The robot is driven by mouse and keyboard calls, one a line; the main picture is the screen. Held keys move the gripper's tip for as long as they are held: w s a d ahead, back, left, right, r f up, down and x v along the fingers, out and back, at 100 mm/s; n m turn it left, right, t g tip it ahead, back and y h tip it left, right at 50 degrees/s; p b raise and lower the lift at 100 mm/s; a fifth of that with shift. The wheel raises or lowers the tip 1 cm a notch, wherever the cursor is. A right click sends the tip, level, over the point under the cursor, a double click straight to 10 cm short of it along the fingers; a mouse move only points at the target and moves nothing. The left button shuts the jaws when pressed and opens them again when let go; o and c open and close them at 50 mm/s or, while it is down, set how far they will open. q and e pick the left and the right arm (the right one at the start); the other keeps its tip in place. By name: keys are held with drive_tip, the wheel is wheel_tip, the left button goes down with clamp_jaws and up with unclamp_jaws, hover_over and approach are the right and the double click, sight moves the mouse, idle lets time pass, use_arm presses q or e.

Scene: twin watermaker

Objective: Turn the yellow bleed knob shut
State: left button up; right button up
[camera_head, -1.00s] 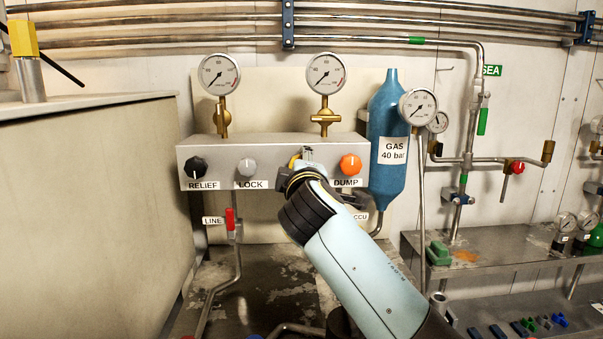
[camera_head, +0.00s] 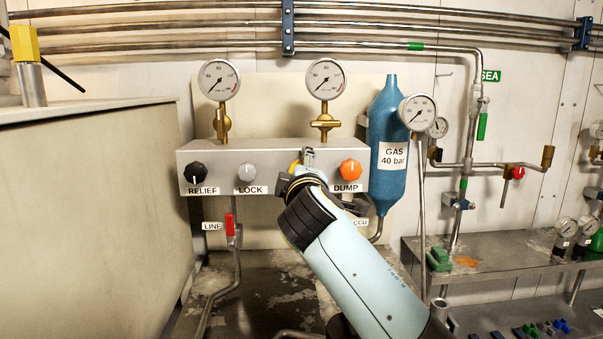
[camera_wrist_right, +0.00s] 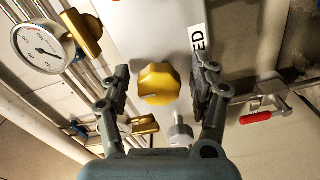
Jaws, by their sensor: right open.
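The yellow bleed knob (camera_wrist_right: 158,84) sits on the grey panel, in the middle of the right wrist view. My right gripper (camera_wrist_right: 163,74) is open, with one finger on each side of the knob and a visible gap on both sides. In the head view only a small yellow part of the knob (camera_head: 293,166) shows behind my right gripper (camera_head: 308,165). The knob's label is mostly hidden; "ED" shows in the wrist view. My left gripper is not in view.
The grey lock knob (camera_head: 247,172) is left of the yellow knob and the orange dump knob (camera_head: 350,170) is close on its right. The black relief knob (camera_head: 195,172) is farther left. A red line lever (camera_head: 230,225) hangs below the panel, and a blue gas bottle (camera_head: 388,175) stands to its right.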

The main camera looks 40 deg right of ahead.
drive_tip(key=shift+s, duration=0.1)
drive_tip(key=v, duration=0.7)
drive_tip(key=shift+a, duration=0.15)
drive_tip(key=shift+s+f, duration=0.1)
